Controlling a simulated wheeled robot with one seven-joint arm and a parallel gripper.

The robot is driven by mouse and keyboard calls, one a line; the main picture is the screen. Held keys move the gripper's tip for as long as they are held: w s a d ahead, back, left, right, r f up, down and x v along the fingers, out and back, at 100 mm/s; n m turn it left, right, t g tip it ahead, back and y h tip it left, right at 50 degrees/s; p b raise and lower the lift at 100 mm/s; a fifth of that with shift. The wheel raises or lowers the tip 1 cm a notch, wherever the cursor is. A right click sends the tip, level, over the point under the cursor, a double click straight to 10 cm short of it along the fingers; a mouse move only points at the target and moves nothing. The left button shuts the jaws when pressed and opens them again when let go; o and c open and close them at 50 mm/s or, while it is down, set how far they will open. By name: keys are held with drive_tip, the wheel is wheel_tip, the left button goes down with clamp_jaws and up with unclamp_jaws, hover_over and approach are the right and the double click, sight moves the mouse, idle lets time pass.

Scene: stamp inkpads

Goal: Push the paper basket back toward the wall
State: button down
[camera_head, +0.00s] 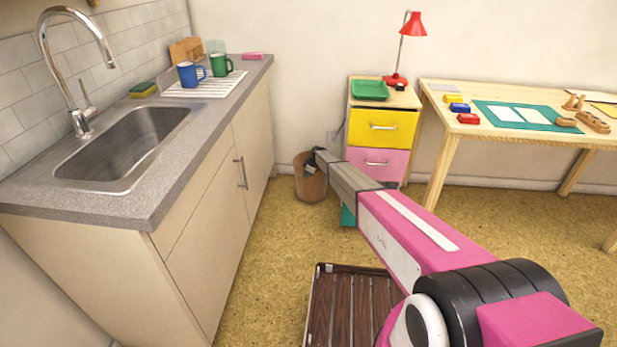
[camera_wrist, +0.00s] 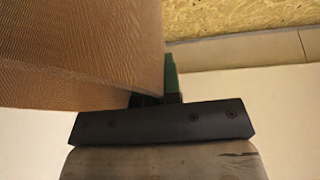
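The paper basket (camera_head: 311,186) is a brown round bin on the floor between the counter end and the drawer cabinet, near the back wall. In the wrist view its ribbed brown side (camera_wrist: 75,55) fills the upper left. My gripper (camera_head: 313,158) reaches over the basket's rim area from the right. In the wrist view my gripper (camera_wrist: 168,78) shows one green-tipped finger close beside the basket's side, near the middle of the black palm. The fingers look closed together, though the basket partly hides them. Whether the finger touches the basket is unclear.
A cabinet with yellow (camera_head: 380,129) and pink drawers stands right of the basket. The counter (camera_head: 215,190) borders the left. A dark slatted wooden piece (camera_head: 350,312) lies low in front. A wooden desk (camera_head: 447,140) stands at the right. Floor (camera_head: 275,255) between is clear.

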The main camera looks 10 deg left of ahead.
drive_tip(key=shift+w, duration=0.55)
drive_tip(key=c, duration=1.2)
unclamp_jaws()
drive_tip(key=v, duration=1)
drive_tip(key=shift+d+r, duration=0.15)
drive_tip(key=shift+r, duration=0.2)
